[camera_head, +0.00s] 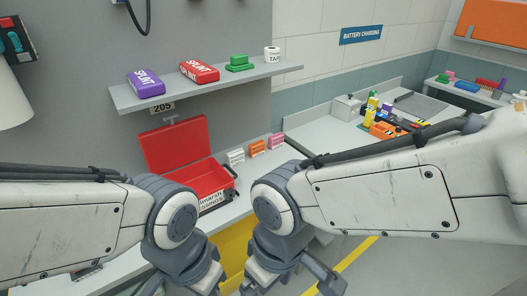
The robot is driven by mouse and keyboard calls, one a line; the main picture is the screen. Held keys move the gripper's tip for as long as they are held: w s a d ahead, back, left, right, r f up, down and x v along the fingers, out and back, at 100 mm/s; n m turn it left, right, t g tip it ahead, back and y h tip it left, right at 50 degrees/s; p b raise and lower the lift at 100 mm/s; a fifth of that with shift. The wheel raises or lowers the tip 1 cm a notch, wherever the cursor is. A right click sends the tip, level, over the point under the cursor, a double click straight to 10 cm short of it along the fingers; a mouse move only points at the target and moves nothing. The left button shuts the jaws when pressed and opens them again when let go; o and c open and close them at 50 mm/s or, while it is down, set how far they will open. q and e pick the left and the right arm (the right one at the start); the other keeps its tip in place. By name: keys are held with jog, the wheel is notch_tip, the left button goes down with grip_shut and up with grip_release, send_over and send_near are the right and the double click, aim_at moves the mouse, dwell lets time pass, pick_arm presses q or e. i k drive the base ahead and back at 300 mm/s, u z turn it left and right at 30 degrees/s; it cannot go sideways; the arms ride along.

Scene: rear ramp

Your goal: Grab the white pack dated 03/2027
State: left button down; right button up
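A small white pack (236,157) stands on the white counter, just right of the open red case. An orange pack (257,148) and a pink pack (276,141) stand in a row to its right. The print on the packs is too small to read, so I cannot tell any date. My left gripper (180,288) and my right gripper (290,284) are low at the bottom edge, nearer to me than the packs and apart from them. The fingertips are partly cut off, so their opening is unclear.
The open red case (205,178) sits on the counter. A shelf (205,88) above it holds a purple splint pack (146,83), a red splint pack (199,71), green blocks (239,62) and a tape roll (271,53). Tools and bottles (385,120) lie farther right.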

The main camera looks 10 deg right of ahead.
aim_at(236, 157)
jog(key=k, duration=0.6)
jog(key=z, duration=0.55)
jog(key=i, duration=1.5)
jog(key=u, duration=0.5)
jog(key=i, duration=0.5)
jog(key=u, duration=0.35)
